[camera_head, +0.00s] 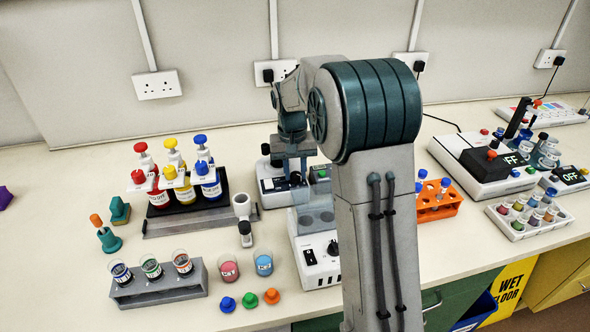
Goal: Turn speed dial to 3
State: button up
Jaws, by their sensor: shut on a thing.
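A white bench device (268,198) with a dark top and black knobs stands at the back centre, left of my arm. My gripper (296,176) points down over its front panel. It is shut on a small black knob (295,179), which looks like the speed dial. The fingers hide part of the knob, and its markings are too small to read, so I cannot tell its setting. A second white device (318,272) stands nearer the front edge, with a black switch and a black knob (333,248) on its front. My arm covers its right side.
A rack of dye bottles (188,216) stands left of the device, with a small white-and-black instrument (243,215) between. Pink (229,268) and blue (264,263) cups stand in front. An orange tube rack (440,207) is right of my arm.

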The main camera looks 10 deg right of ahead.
aim_at(293, 174)
dwell(0.3)
jog(key=o, duration=1)
jog(key=shift+r, duration=0.1)
notch_tip(293, 174, up, 14)
jog(key=shift+a, duration=0.4)
jog(key=shift+f, duration=0.2)
